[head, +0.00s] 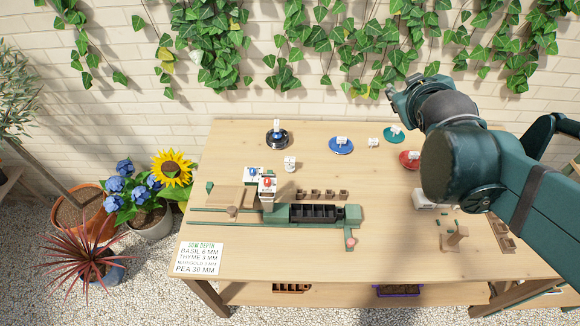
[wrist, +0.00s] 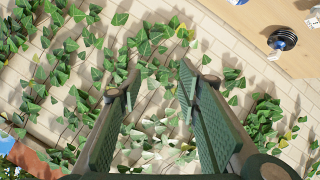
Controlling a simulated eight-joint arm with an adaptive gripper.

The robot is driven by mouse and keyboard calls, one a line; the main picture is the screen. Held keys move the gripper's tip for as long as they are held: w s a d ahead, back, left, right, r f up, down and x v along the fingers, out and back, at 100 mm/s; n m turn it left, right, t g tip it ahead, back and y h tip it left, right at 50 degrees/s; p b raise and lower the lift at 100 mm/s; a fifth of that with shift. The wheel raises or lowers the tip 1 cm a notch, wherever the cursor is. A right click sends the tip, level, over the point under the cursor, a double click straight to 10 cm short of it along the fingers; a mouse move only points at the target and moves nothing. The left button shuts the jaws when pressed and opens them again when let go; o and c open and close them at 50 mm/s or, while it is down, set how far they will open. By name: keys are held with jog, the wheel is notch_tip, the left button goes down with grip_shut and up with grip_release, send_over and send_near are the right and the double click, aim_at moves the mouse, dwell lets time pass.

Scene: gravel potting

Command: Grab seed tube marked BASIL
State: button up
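Several small items with white tags stand along the back of the wooden table. A blue piece with a tag sits in a dark round dish (head: 277,141). A blue dish (head: 340,147), a teal dish (head: 393,136) and a red dish (head: 409,160) also carry white tags. The tag writing is too small to read, so I cannot tell which item is the BASIL tube. My gripper (head: 405,88) is raised above the table's back right. In the wrist view my gripper (wrist: 158,88) is open and empty, facing the wall; the dark dish (wrist: 282,40) shows at upper right.
A card (head: 198,259) at front left lists sowing depths, including BASIL 6 MM. A green bench fixture with a black cell tray (head: 315,213) occupies the middle. Ivy (head: 215,50) hangs on the brick wall behind. The table's front centre is clear.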

jog(key=w+a+r+n+t+y+b, duration=0.1)
jog(key=w+r+n+t+b, duration=0.15)
jog(key=w+n, duration=0.4)
jog(key=w+a+r+n+t+y+b, duration=0.1)
jog(key=w+r+n+t, duration=0.25)
jog(key=w, duration=0.65)
jog(key=w+a+f+n+t+y+b, duration=0.1)
jog(key=w+a+f+n+y+b, duration=0.15)
jog(key=a+n+y, duration=0.35)
jog(key=w+a+f+n+y+b, duration=0.1)
jog(key=w+a+f+n+y, duration=0.2)
jog(key=n, duration=0.4)
jog(key=n+g+y+b, duration=0.5)
jog(key=n+g+y, duration=0.4)
jog(key=n+g, duration=1.2)
send_near(290, 165)
jog(key=a+n+t, duration=0.1)
jog(key=a+r+n+t, duration=0.1)
jog(key=n+t, duration=0.1)
jog(key=shift+s+a+n+t, duration=0.1)
jog(key=shift+a+n+t, duration=0.05)
jog(key=shift+n+t, duration=0.15)
